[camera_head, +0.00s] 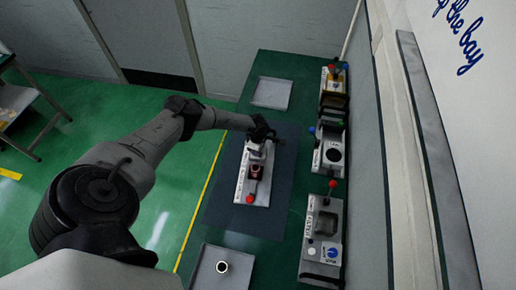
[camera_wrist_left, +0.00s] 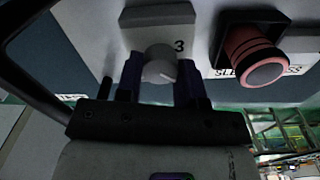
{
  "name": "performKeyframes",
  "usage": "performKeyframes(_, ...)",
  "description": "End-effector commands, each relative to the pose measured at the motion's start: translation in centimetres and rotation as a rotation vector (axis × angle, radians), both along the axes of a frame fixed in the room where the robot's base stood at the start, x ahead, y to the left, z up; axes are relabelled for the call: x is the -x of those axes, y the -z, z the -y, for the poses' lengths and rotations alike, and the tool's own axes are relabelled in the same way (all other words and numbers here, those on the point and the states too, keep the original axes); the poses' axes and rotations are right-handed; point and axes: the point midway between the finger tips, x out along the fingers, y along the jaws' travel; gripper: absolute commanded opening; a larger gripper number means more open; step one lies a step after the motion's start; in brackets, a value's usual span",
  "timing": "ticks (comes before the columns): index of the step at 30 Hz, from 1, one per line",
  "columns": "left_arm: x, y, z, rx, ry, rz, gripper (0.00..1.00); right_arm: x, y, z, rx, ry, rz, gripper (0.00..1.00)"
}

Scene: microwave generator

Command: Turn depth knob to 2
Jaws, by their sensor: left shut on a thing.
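A pale round knob (camera_wrist_left: 160,62), which I take for the depth knob, sits on a light plate (camera_wrist_left: 158,18) in the left wrist view, with a "3" showing beside it. My left gripper (camera_wrist_left: 160,80) is shut on the knob, one finger on each side. In the head view my left gripper (camera_head: 262,134) is at the far end of the white device (camera_head: 243,186) on the dark mat. The knob is hidden there by the gripper. My right gripper is not in view.
Other devices (camera_head: 322,235) line the right side. A grey tray (camera_head: 271,93) lies behind and another (camera_head: 207,268) in front.

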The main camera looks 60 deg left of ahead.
Motion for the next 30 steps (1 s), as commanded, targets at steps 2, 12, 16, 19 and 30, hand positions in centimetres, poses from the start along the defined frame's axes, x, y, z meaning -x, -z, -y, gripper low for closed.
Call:
performKeyframes(2, -0.02, -0.10, 0.05, 0.000, -0.044, 0.000, 0.11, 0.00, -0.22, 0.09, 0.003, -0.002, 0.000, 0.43)
performKeyframes(12, -0.02, -0.07, 0.05, 0.000, -0.162, 0.001, 0.11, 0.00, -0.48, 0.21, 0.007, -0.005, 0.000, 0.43)
performKeyframes(16, -0.02, -0.06, 0.02, 0.000, -0.178, 0.001, 0.11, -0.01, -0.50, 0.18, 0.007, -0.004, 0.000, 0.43)
performKeyframes(19, -0.01, -0.05, 0.02, 0.000, -0.182, 0.001, 0.11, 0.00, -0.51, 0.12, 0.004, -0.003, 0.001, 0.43)
performKeyframes(30, -0.01, -0.04, 0.00, 0.000, -0.183, 0.001, 0.39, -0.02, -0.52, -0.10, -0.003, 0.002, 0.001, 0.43)
